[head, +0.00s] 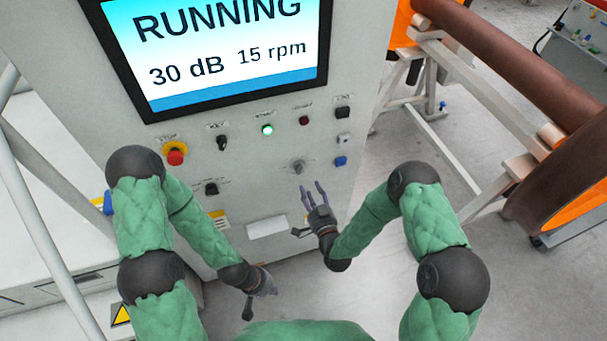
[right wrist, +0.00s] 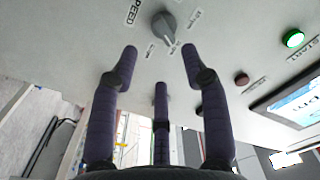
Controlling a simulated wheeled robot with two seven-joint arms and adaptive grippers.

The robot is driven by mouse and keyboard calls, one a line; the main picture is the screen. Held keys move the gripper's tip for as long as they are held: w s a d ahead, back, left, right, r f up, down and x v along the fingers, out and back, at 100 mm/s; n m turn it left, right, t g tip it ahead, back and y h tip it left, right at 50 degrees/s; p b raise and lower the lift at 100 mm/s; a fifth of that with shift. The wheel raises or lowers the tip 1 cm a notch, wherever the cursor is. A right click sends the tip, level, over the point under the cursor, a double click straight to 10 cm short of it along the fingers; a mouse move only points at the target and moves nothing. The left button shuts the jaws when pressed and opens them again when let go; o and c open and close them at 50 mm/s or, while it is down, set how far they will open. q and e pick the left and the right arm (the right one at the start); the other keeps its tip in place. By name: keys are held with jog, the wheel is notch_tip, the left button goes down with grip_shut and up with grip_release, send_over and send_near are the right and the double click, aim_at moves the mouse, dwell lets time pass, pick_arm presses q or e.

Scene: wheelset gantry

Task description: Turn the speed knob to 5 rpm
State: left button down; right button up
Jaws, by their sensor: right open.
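The grey speed knob (head: 299,167) sits on the front panel of the cabinet, and it also shows in the right wrist view (right wrist: 164,28) beside the SPEED lettering. In the wrist view its pointer seems to face down and slightly right, toward small labels too fine to read surely. The screen (head: 217,47) reads RUNNING, 30 dB and 15 rpm. My right gripper (head: 314,192) is open just below the knob; in the wrist view its fingers (right wrist: 160,62) are spread, apart from the knob. My left gripper (head: 262,287) hangs low in front of the cabinet, its fingers unclear.
A red emergency stop (head: 175,154), black switch (head: 222,143), lit green button (head: 267,130), red button (head: 304,120) and blue socket (head: 341,161) are around the knob. A frame with brown pipework (head: 500,60) stands right. Open floor lies between.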

aim_at(300, 168)
jog(key=x, duration=0.8)
grip_shut()
